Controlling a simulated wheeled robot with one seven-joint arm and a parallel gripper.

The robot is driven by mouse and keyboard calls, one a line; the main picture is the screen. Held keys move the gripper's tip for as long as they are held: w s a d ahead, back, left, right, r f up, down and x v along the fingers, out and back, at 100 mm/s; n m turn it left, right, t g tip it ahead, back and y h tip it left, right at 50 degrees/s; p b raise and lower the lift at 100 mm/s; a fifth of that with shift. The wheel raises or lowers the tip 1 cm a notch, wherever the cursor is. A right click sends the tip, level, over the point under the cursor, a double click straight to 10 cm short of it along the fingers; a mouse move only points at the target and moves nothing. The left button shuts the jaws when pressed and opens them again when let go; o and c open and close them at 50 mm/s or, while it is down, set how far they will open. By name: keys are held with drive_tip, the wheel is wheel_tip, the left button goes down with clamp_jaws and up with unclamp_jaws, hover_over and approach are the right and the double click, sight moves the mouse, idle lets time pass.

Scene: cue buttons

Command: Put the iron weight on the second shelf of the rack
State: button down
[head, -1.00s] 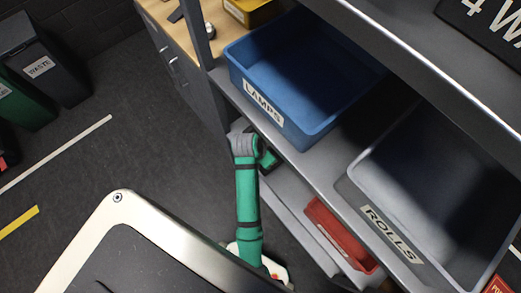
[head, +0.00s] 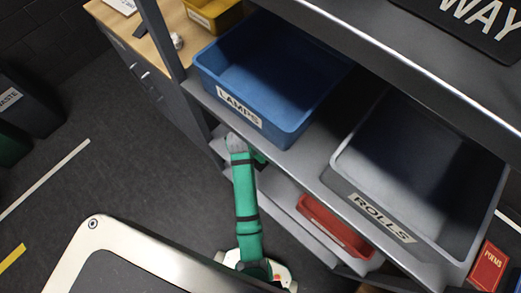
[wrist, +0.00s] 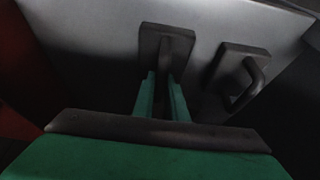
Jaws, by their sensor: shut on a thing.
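In the wrist view my gripper (wrist: 162,95) is shut on the upright handle of a dark iron weight (wrist: 153,38), a flat block with a looped handle. The weight is at or close to a pale grey shelf surface (wrist: 100,55); I cannot tell whether it touches. The rack's shelf (head: 310,170) with bins is above my arm in the head view. There my arm reaches in under this shelf, and my gripper and the weight are hidden.
A second dark block with a handle (wrist: 240,80) lies close to the right of the held one. A blue LAMPS bin (head: 225,85) and a grey ROLLS bin (head: 340,180) fill much of the upper shelf. A red bin (head: 335,228) sits lower. A red book (head: 488,266) is at right.

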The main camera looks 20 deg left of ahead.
drive_tip(key=shift+w+r, duration=0.1)
drive_tip(key=shift+r, duration=0.05)
drive_tip(key=c, duration=1.8)
unclamp_jaws()
drive_tip(key=shift+o, duration=0.2)
drive_tip(key=s+a, duration=0.4)
drive_tip(key=s, duration=0.8)
drive_tip(key=shift+a+r, duration=0.15)
drive_tip(key=shift+r, duration=0.3)
